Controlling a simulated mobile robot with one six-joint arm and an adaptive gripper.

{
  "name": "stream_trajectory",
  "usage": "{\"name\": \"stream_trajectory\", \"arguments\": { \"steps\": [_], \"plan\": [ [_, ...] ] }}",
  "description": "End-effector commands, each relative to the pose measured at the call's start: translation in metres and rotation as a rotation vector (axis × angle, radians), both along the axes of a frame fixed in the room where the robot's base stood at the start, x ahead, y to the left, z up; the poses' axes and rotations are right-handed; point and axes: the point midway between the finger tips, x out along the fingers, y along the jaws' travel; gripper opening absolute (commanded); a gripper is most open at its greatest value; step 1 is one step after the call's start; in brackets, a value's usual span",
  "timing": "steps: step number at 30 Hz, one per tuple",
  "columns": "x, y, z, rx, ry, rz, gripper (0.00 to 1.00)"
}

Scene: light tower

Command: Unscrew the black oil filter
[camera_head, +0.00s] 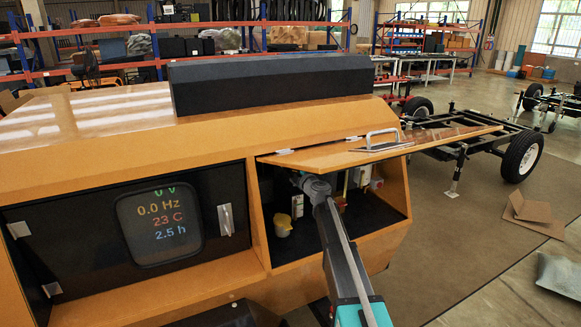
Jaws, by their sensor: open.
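The black oil filter cannot be made out; the compartment is dark and my arm covers part of it. My arm reaches from the bottom of the picture into the open compartment (385,232) of the orange light tower.
The orange door (440,143) is raised above my arm. A display panel (160,225) is at left. The floor at right is mostly free, with cardboard (530,212) on it.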

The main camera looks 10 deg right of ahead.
Motion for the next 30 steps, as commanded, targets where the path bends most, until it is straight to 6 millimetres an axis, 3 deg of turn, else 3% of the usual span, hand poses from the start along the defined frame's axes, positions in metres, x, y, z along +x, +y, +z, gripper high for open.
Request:
{"name": "stream_trajectory", "arguments": {
  "steps": [8,24,30],
  "plan": [
    [-0.0002,0.0001,-0.0001,0.02,0.006,0.0,1.0],
    [-0.0003,0.0004,0.0001,0.38,0.123,0.0,1.0],
    [-0.0004,0.0005,0.0,0.431,0.14,0.0,1.0]
  ]
}}
